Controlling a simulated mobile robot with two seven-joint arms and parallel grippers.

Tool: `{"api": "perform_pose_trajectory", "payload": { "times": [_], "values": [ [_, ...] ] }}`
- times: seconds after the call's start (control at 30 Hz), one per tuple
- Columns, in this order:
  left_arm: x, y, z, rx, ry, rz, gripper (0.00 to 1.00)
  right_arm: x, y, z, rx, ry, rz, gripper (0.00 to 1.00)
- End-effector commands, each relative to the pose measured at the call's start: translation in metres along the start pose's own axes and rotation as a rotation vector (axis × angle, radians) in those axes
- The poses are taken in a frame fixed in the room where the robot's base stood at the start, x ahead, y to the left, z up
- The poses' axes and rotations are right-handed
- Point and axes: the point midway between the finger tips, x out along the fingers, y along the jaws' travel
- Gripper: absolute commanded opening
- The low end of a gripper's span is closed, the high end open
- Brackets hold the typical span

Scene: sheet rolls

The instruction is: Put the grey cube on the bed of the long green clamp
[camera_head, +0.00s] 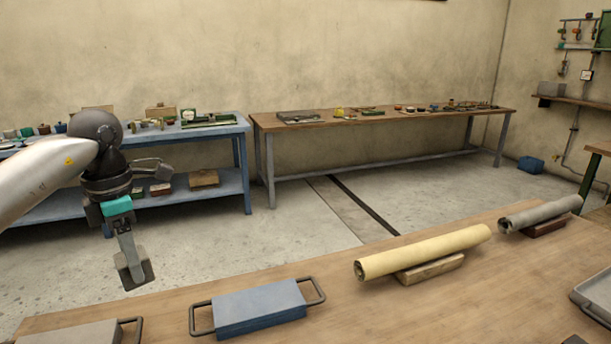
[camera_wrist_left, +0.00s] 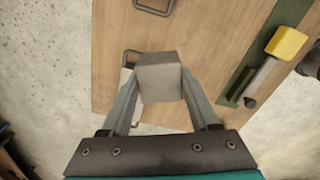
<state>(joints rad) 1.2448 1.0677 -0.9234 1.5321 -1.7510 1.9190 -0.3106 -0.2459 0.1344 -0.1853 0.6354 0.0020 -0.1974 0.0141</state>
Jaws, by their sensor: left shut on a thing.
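The grey cube (camera_wrist_left: 160,77) is between the two fingers of my left gripper (camera_wrist_left: 161,84), which is shut on it. In the head view my left gripper (camera_head: 132,262) hangs down with the grey cube (camera_head: 136,274) at its tip, at the left, over the floor side of the near table's edge as seen. The long green clamp (camera_wrist_left: 247,77) shows in the wrist view at the right, on the wooden table, apart from the cube. It has a dark green bar, a grey arm and a yellow block-like part. I cannot make it out in the head view. My right gripper is not in view.
The near wooden table (camera_head: 345,315) bears a blue plate with handles (camera_head: 260,308), a grey plate with a handle (camera_head: 80,333), a yellow roll (camera_head: 423,252) and a grey roll (camera_head: 540,214). A grey tray (camera_head: 594,296) is at the right edge. Two benches stand behind.

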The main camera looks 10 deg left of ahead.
Motion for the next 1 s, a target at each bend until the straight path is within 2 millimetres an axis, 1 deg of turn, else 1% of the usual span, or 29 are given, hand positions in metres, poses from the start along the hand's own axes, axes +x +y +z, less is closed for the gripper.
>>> {"api": "perform_pose_trajectory", "payload": {
  "times": [0.07,0.17,0.27,0.6,0.8,1.0],
  "values": [
    [0.002,-0.004,0.004,0.054,0.002,0.002,0.00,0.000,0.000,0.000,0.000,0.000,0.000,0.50],
    [0.005,-0.014,0.011,0.180,0.005,0.006,0.00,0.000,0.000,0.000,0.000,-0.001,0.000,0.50],
    [0.010,-0.028,0.020,0.358,0.010,0.010,0.00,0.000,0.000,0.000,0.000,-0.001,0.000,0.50],
    [0.029,-0.085,0.046,1.039,0.024,0.015,0.00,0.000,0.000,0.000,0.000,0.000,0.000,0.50],
    [0.039,-0.121,0.056,1.440,0.027,0.011,0.00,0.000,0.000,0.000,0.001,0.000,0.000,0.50],
    [0.048,-0.158,0.061,1.840,0.022,0.007,0.00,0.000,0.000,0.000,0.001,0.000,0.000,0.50]
  ]
}}
